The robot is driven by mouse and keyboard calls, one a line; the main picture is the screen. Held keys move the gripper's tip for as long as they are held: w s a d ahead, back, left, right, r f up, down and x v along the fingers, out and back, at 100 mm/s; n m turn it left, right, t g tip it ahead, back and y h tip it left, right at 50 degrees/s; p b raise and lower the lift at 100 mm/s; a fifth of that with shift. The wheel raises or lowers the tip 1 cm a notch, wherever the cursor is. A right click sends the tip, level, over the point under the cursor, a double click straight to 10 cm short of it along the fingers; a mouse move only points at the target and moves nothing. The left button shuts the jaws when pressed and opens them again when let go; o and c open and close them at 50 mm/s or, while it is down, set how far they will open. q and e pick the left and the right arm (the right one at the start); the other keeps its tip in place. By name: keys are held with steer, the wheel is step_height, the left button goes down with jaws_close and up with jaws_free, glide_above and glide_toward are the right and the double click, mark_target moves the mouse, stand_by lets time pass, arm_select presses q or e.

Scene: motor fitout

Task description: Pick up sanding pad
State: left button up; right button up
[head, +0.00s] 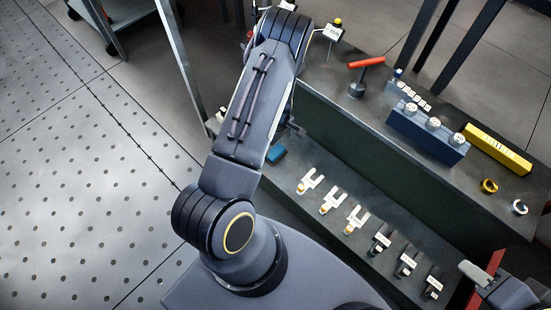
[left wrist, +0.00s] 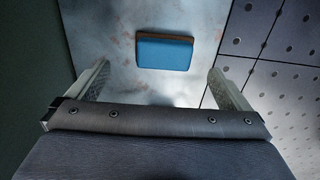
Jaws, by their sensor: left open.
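The sanding pad is a blue block with a brown edge. In the left wrist view the pad (left wrist: 165,53) lies flat on a worn grey surface, ahead of and between my fingers. In the head view the pad (head: 276,154) shows small beside my left arm, at the left end of the lower shelf. My left gripper (left wrist: 160,84) is open and empty, its two fingers wide apart and clear of the pad. In the head view it is mostly hidden by my arm. My right gripper (head: 476,275) shows only in part at the lower right edge; its jaws are unclear.
Several forked parts and dark clips (head: 380,243) stand in a row on the lower shelf. The upper shelf holds a red-handled tool (head: 366,62), a blue block with round tops (head: 425,130), a yellow bar (head: 497,149) and rings. Perforated floor (head: 80,200) lies open at left.

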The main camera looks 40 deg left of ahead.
mark_target(275, 151)
arm_select(q)
step_height(275, 151, down, 3)
steer(key=shift+s+a+b, duration=0.1)
steer(key=shift+b, duration=0.35)
steer(key=f, duration=0.1)
steer(key=f+b, duration=0.1)
steer(key=f, duration=0.1)
steer(key=f+b, duration=0.1)
steer(key=shift+s+a+f, duration=0.25)
steer(key=shift+f, duration=0.15)
steer(key=shift+r, duration=0.1)
steer(key=c, duration=1)
steer(key=shift+o, duration=0.2)
